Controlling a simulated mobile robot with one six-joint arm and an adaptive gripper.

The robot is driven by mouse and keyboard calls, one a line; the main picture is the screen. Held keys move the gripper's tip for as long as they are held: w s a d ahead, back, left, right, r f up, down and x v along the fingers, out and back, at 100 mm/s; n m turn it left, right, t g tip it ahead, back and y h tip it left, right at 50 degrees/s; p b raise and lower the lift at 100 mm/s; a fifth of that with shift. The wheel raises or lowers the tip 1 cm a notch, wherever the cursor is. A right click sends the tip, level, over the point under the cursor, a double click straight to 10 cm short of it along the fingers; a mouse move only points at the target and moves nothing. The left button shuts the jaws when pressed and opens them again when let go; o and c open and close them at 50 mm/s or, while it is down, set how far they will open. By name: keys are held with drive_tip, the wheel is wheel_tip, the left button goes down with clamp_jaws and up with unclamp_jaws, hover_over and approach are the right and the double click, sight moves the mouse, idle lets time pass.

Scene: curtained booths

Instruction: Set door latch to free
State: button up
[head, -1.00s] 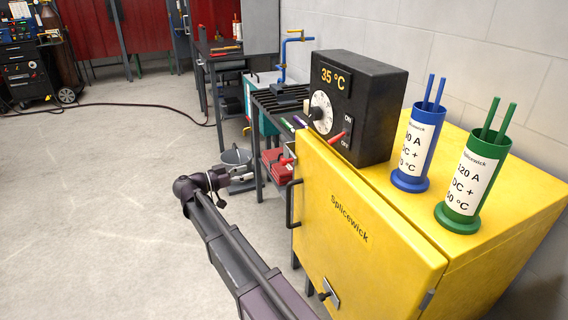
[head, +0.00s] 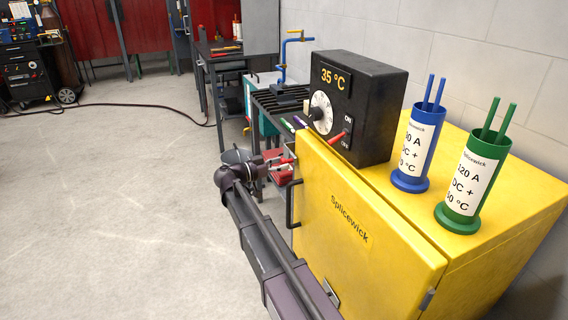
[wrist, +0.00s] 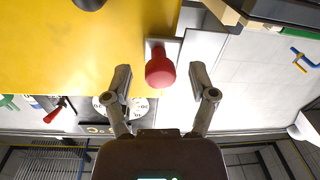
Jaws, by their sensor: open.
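The yellow cabinet door (head: 350,220), marked "Splicewick", has a dark bar handle (head: 290,203) near its far edge. In the wrist view a red knob (wrist: 160,72) stands out from a pale metal plate (wrist: 153,45) at the edge of the yellow panel (wrist: 60,55); this looks like the latch. My gripper (wrist: 159,77) is open, with one finger on each side of the knob; I cannot tell whether they touch it. In the head view my gripper (head: 277,163) is beyond the door's far edge, small and partly hidden.
A black control box (head: 365,105) reading 35 °C, a blue holder (head: 412,172) and a green holder (head: 462,210) stand on the cabinet. A dark slatted bench (head: 270,104) with red items below is behind my gripper.

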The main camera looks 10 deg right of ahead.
drive_tip(key=shift+w+d, duration=0.15)
drive_tip(key=shift+d, duration=0.5)
clamp_jaws()
drive_tip(key=shift+s+d, duration=0.2)
drive_tip(key=shift+s, duration=0.85)
drive_tip(key=shift+s+d, duration=0.2)
drive_tip(key=shift+s, duration=0.9)
drive_tip(key=shift+s+d, duration=0.2)
drive_tip(key=shift+s, duration=0.85)
unclamp_jaws()
drive_tip(key=shift+s, duration=0.1)
